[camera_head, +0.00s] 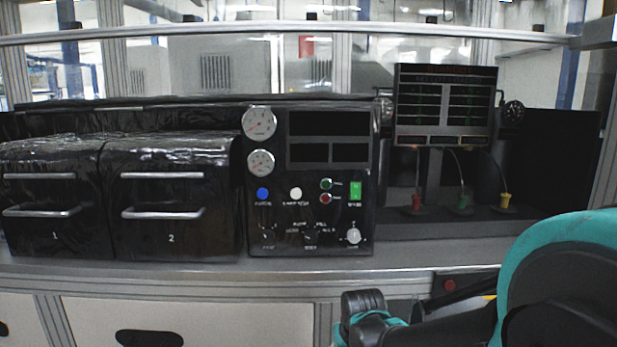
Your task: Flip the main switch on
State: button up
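A black control panel (310,215) stands upright on the bench near the middle. I cannot tell from the label which control is the main switch, or whether the rocker is on or off. Below the rocker is a light rotary knob (354,236). A blue button (262,194), a white button (296,194) and small green and red buttons are to its left. My arm shows at the bottom right, below and in front of the bench; I cannot make out my gripper's fingers.
Two black drawer-like boxes with metal handles (163,213) stand left of the panel. On the right are a dark display (446,105) and red, green and yellow plugs with cables. A red button (449,285) is on the bench front. The bench edge (200,278) is clear.

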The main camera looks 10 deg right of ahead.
aim_at(356, 187)
jog(key=k+l, duration=0.1)
jog(key=l, duration=0.2)
jog(key=k+l+z, duration=0.1)
jog(key=l, duration=0.2)
jog(key=k+l, duration=0.15)
jog(key=l, duration=0.15)
jog(key=k+l+z, duration=0.1)
jog(key=l, duration=0.25)
